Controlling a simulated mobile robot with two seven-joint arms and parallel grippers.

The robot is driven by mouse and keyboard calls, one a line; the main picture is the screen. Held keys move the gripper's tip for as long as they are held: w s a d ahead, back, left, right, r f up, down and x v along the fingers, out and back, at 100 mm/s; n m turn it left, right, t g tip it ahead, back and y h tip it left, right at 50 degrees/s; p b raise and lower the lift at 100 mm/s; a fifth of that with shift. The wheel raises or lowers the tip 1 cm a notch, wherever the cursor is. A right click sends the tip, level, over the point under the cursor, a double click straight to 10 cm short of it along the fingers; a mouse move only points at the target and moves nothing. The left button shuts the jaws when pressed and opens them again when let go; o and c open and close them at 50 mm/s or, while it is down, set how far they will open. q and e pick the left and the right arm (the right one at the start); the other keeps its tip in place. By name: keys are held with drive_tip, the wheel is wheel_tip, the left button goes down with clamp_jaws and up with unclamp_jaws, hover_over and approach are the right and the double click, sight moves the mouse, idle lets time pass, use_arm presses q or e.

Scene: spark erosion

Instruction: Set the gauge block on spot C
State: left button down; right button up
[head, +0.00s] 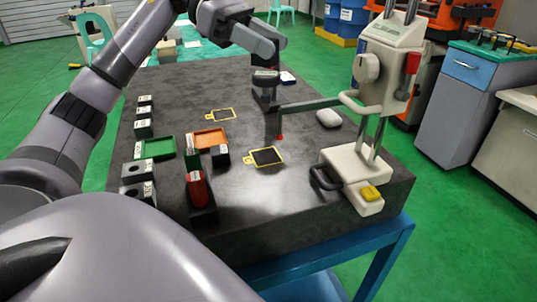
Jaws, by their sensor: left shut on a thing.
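My left gripper (268,50) reaches over the far part of the dark granite table (300,220), fingers pointing down. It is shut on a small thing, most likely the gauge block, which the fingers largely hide. Just below the fingertips is a dark piece with a pale label (265,75), above a dark stand (264,98); I cannot tell whether they touch. Two yellow-framed dark pads lie on the table, one farther (220,114) and one nearer (266,156). Their letters are too small to read, so I cannot tell which spot is C. My right gripper is not in view.
A white height gauge (350,165) stands at the right, its arm reaching left with a red tip. A white rounded thing (328,118) lies beside it. Green (155,148) and orange (208,139) trays and several labelled dark blocks fill the left. The front middle is clear.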

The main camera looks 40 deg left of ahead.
use_arm(q)
drive_tip(key=b, duration=0.2)
hover_over(266, 157)
wheel_tip(266, 157, down, 15)
drive_tip(key=shift+a, duration=0.1)
wheel_tip(266, 157, down, 5)
drive_tip(key=shift+r, duration=0.1)
drive_tip(key=shift+f+b, duration=0.25)
drive_tip(key=shift+b, duration=0.25)
drive_tip(key=c, duration=0.6)
unclamp_jaws()
drive_tip(key=shift+r, duration=0.1)
